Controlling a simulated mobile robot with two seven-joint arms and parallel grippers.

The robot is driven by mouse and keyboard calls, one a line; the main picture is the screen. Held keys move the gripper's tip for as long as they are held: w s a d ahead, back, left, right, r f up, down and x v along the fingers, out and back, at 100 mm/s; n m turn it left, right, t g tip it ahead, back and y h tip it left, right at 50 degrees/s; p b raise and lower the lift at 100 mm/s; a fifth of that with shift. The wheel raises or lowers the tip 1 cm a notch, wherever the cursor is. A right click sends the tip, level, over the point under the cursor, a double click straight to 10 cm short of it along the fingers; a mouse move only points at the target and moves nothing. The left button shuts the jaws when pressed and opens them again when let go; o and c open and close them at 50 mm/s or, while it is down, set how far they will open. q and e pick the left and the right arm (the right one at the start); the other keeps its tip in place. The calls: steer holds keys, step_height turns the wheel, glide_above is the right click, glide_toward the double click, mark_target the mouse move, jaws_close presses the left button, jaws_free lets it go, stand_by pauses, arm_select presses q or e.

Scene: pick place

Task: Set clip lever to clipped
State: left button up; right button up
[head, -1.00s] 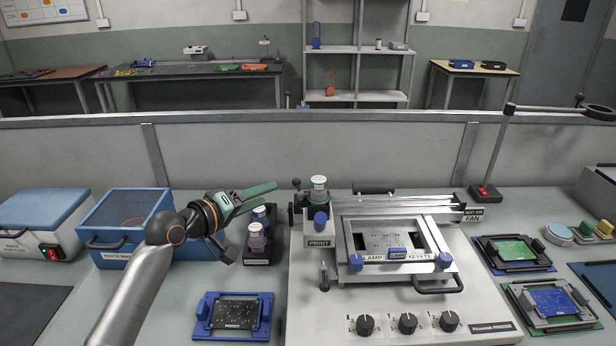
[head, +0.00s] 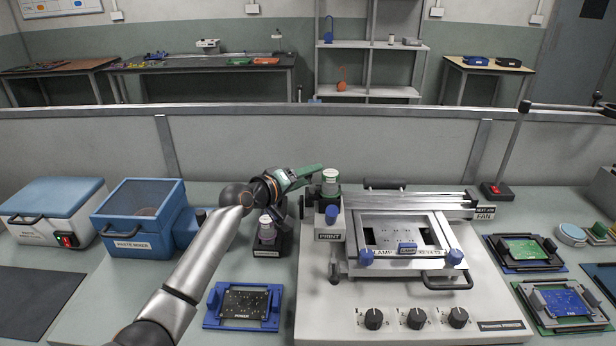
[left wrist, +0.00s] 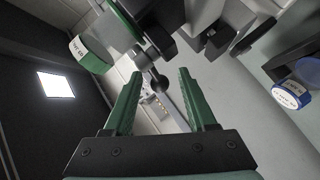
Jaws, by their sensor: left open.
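My left gripper (head: 312,176) is at the left end of the printing machine's rail, near the jar with a green band (head: 331,181). In the left wrist view my left gripper (left wrist: 158,73) has its green fingers apart with nothing held. A dark lever with a round grey knob (left wrist: 160,82) shows between and beyond the fingertips; it looks like the clip lever, but no label on it is readable. In the head view the lever is mostly hidden by the gripper. The printing machine (head: 400,295) carries a PRINT label. My right gripper is not in view.
A blue fixture with a POWER board (head: 243,305) lies in front. A blue paste mixer (head: 137,220) is at left. Board fixtures (head: 524,252) stand at right. A low partition (head: 400,150) runs behind.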

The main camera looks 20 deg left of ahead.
arm_select(q)
steer(key=shift+w+d, duration=0.1)
steer(key=shift+w, duration=0.1)
steer(key=shift+c, duration=0.4)
jaws_close()
